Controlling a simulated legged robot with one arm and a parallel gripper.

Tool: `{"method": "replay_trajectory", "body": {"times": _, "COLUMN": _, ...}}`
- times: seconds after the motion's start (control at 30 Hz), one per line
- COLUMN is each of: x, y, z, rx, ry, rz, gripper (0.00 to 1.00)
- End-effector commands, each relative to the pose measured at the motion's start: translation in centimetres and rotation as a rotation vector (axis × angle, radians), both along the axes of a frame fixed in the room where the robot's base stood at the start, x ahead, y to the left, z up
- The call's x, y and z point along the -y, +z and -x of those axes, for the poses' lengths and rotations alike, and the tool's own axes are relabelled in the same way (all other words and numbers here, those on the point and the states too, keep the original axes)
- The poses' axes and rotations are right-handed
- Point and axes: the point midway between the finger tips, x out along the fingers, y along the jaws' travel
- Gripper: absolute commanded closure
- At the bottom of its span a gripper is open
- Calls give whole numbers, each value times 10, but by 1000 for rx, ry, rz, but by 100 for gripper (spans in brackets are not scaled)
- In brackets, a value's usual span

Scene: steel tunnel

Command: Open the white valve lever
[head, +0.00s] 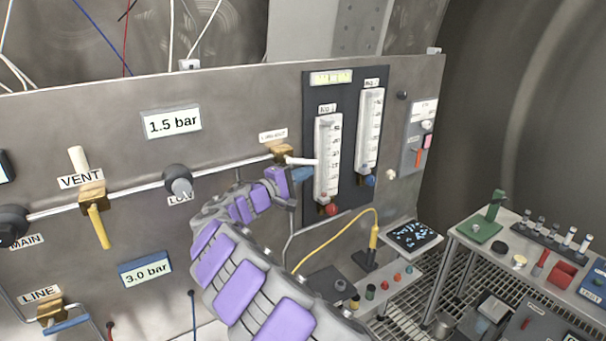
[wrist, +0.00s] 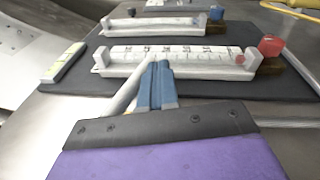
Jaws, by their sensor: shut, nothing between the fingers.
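The white valve lever (head: 303,161) sticks out to the right from a brass valve (head: 283,151) at the right end of the steel pipe, in front of the left flow meter. In the wrist view the lever (wrist: 124,93) lies slanted just left of my fingers. My gripper (head: 304,174) has blue fingers and is just below the lever in the head view. In the wrist view my gripper (wrist: 157,80) is shut and empty, its tips over the flow meter's scale. I cannot tell whether the fingers touch the lever. The brass valve is out of the wrist view.
Two flow meters, left (head: 328,160) and right (head: 369,130), stand on a dark plate behind the lever. The VENT valve (head: 92,196) with a yellow lever and a grey round knob (head: 178,180) sit further left. A yellow cable (head: 340,222) and a bench (head: 530,250) are right.

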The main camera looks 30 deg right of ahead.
Motion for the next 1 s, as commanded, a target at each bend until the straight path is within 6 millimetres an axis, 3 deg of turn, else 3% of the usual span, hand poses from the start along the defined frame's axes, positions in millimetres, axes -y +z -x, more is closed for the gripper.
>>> {"method": "replay_trajectory", "body": {"times": 0.57, "x": -6, "y": 0, "z": 1, "rx": 0, "ry": 1, "rz": 0, "gripper": 100}}
{"method": "replay_trajectory", "body": {"times": 0.73, "x": -31, "y": -2, "z": 5, "rx": -1, "ry": 5, "rz": 2, "gripper": 100}}
{"method": "replay_trajectory", "body": {"times": 1.0, "x": -90, "y": -8, "z": 18, "rx": -1, "ry": 6, "rz": 1, "gripper": 100}}
